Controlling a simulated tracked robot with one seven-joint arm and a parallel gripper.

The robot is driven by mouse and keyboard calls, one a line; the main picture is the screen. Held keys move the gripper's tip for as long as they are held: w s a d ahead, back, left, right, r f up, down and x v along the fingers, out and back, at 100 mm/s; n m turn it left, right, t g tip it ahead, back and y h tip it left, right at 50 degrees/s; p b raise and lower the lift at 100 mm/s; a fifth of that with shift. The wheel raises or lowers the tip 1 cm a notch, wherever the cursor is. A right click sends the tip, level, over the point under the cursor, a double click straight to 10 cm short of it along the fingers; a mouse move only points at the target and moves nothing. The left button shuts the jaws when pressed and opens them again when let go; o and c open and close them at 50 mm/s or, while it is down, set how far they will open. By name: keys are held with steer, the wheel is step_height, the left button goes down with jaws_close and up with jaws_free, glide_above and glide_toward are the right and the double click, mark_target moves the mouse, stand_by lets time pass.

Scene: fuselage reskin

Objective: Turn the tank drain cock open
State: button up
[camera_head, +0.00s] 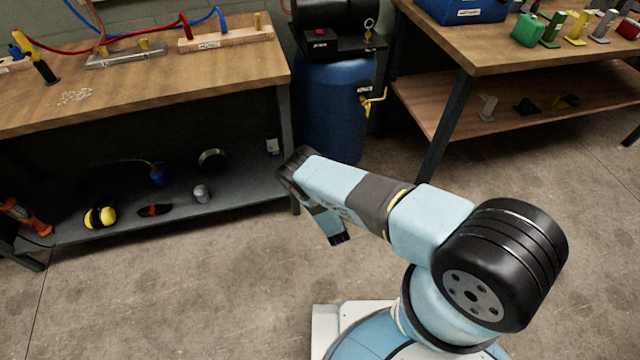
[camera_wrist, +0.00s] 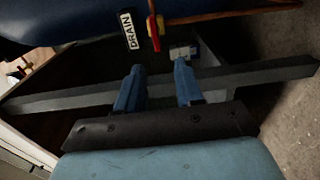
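The blue tank (camera_head: 335,110) stands between the two benches, and its dark blue side (camera_wrist: 60,22) fills the top left of the wrist view. A white DRAIN label (camera_wrist: 128,31) shows there. I cannot make out the drain cock there for certain.
A yellow lever (camera_head: 373,100) sticks out from the tank's right side. The left bench (camera_head: 200,80) has a lower shelf with several small items. The right bench (camera_head: 520,45) has a leg close to the tank. The concrete floor in front is clear.

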steer(key=shift+v, duration=2.2)
steer(key=shift+f, duration=0.1)
